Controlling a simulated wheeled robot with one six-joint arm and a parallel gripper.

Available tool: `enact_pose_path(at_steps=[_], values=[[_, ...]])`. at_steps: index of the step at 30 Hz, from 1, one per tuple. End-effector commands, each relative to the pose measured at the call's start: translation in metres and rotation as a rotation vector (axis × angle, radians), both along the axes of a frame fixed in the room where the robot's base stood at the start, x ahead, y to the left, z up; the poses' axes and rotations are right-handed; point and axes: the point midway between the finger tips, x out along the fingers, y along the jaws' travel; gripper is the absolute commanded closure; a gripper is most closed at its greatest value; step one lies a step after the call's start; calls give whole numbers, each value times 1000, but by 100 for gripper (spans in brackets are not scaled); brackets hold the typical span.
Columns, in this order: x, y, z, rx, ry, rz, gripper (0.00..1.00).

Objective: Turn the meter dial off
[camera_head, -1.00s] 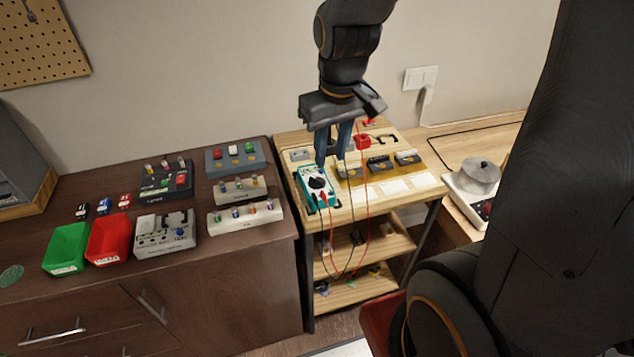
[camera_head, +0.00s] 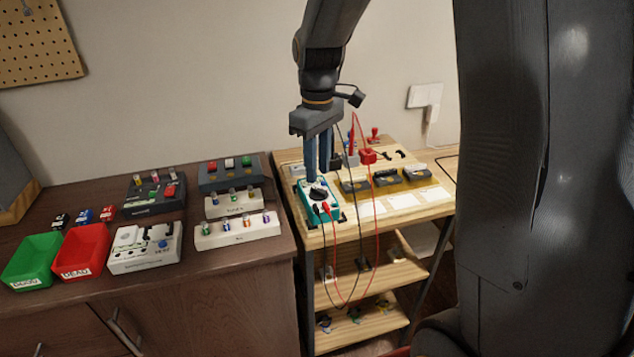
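The teal multimeter (camera_head: 320,212) lies on the small wooden cart near its left edge. Its round black dial (camera_head: 318,192) is on its upper part, and red and black leads run from its lower end. The dial's pointer position is too small to read. My gripper (camera_head: 318,172) points down over the far end of the meter, with its two blue fingers close by the dial. A gap shows between the fingers. I cannot tell whether a fingertip touches the dial.
Red and black leads loop up behind the gripper and hang below the cart top (camera_head: 345,232).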

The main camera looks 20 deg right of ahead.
Motion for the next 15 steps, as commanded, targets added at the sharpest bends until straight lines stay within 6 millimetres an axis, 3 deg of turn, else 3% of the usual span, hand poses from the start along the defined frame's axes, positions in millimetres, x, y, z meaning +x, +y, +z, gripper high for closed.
enact_pose_path(at_steps=[6,15], values=[[-1,1,-32,0,4,1,72],[0,2,-46,0,-1,3,72]])
